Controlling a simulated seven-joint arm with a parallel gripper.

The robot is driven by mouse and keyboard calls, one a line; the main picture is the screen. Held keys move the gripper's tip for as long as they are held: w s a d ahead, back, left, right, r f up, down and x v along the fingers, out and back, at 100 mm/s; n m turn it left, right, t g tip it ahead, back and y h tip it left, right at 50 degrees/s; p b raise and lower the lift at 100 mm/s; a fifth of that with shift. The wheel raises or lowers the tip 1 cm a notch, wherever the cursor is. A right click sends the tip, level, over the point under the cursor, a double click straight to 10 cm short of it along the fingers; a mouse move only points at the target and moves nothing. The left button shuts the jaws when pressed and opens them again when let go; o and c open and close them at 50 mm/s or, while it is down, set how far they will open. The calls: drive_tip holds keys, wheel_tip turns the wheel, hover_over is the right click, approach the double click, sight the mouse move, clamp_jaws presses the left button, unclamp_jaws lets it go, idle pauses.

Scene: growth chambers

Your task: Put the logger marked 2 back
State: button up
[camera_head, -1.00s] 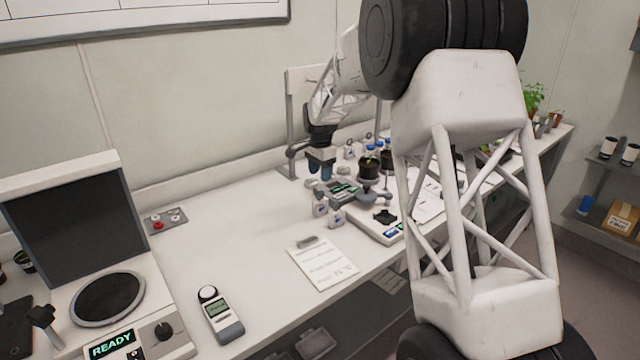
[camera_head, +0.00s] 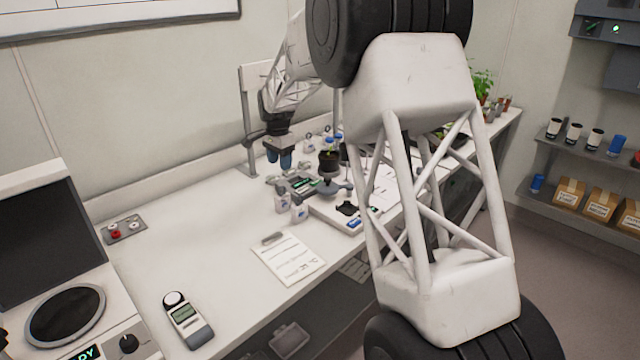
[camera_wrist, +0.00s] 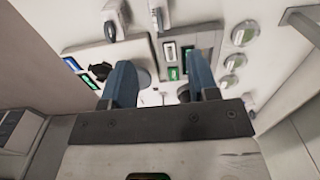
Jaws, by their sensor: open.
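My gripper (camera_head: 279,157) is open and empty, above the back of the bench beside a grey post. In the wrist view its two blue fingers (camera_wrist: 161,78) stand apart, pointing at a grey unit (camera_wrist: 207,42) with small green-lit displays. This unit also shows in the head view (camera_head: 296,184), below and right of my gripper. One green display (camera_wrist: 173,74) shows between the fingers. No logger number is legible, so I cannot tell which is the logger marked 2. The left finger hides part of the white equipment behind it.
Two small white containers (camera_head: 299,212) stand in front of the unit. A white instrument (camera_head: 335,215) and a dark pot (camera_head: 328,160) are close on its right. A paper sheet (camera_head: 288,259) and a handheld meter (camera_head: 187,321) lie nearer.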

drive_tip(key=s+d+r+n, duration=0.1)
drive_tip(key=s+d+r, duration=0.4)
drive_tip(key=s+d, duration=0.3)
drive_tip(key=s+d+r+n+t, duration=0.15)
drive_tip(key=s+d+r, duration=0.3)
drive_tip(key=s, duration=0.55)
drive_tip(key=s+d+r+n, duration=0.2)
drive_tip(key=s+d+r, duration=0.3)
drive_tip(key=s+d, duration=0.3)
drive_tip(key=s+d+f+n, duration=0.1)
drive_tip(key=s+d+f, duration=0.1)
drive_tip(key=s, duration=0.9)
drive_tip(key=s+d+f+n, duration=0.2)
drive_tip(key=s+d, duration=0.2)
drive_tip(key=s, duration=0.7)
drive_tip(key=s+d+f+n+t, duration=0.1)
drive_tip(key=s+d+f, duration=0.1)
drive_tip(key=s, duration=0.9)
drive_tip(key=shift+s+d+f, duration=0.15)
drive_tip(key=shift+d+f, duration=0.05)
drive_tip(key=shift+d, duration=0.7)
